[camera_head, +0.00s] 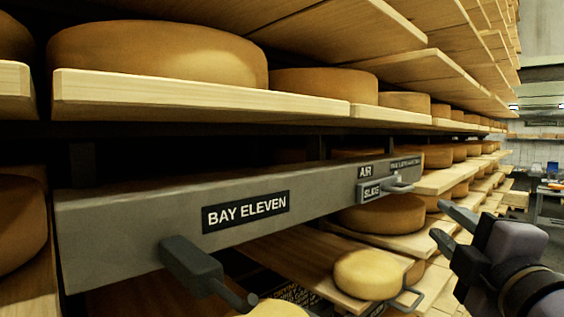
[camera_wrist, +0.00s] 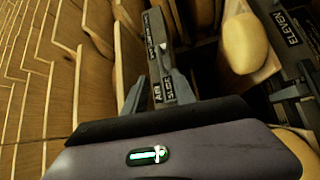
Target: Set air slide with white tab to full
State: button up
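A grey metal beam (camera_head: 130,225) carries a BAY ELEVEN label (camera_head: 245,212). Farther along it are small AIR and SLIDE labels (camera_head: 371,191), with a pale tab or handle (camera_head: 400,187) sticking out beside them. I cannot tell how far along its travel the slide is. My gripper (camera_head: 449,228) is at the right, its fingers apart and nothing between them, to the right of the pale tab and apart from it in the picture. In the wrist view the AIR and SLIDE labels (camera_wrist: 167,88) show beyond the fingers.
A dark handle (camera_head: 192,264) juts from the beam's near end. Wooden shelves (camera_head: 200,95) with cheese wheels run above and below the beam. The aisle at the right is open, with a table (camera_head: 551,190) farther back.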

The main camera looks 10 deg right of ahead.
aim_at(410, 189)
jog(key=w, duration=0.4)
jog(key=w+d+r+p, duration=0.1)
jog(key=w, duration=0.4)
jog(key=w+d+r, duration=0.1)
jog(key=w, duration=0.4)
jog(key=shift+w+d+p, duration=0.2)
jog(key=shift+d+p, duration=0.05)
jog(key=shift+p, duration=0.15)
jog(key=shift+w+d, duration=0.1)
jog(key=shift+w, duration=0.55)
jog(key=shift+s, duration=0.1)
jog(key=shift+c, duration=0.6)
grip_shut()
jog(key=shift+r, duration=0.1)
jog(key=shift+r, duration=0.1)
